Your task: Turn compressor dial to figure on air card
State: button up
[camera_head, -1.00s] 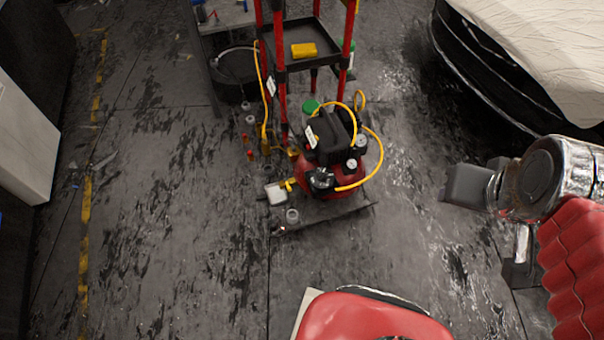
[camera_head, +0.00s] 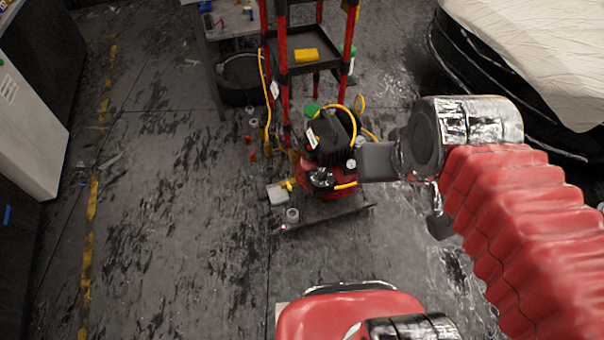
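The compressor (camera_head: 318,190) has a red tank and a black motor housing and stands low at the foot of the red cart. A dark round knob with a shiny rim (camera_head: 321,179) sits on its front. A small white-faced gauge (camera_head: 351,163) is at its right, near the end of my arm. A white tag (camera_head: 311,138) hangs on the housing; another white tag (camera_head: 274,89) hangs at the cart's left post. Their figures are too small to read. My gripper (camera_head: 378,161) appears as a dark grey block right of the compressor in the picture; its fingers cannot be made out.
The red-post cart has a black shelf (camera_head: 290,62) with a yellow block (camera_head: 306,55). Yellow hose (camera_head: 265,110) runs down the left post. A white container (camera_head: 277,195) and small jar (camera_head: 292,215) stand front left. A covered car (camera_head: 530,60) is at right.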

aim_at(322, 176)
jog(key=u, duration=0.5)
jog(key=i, duration=1)
jog(key=u, duration=0.1)
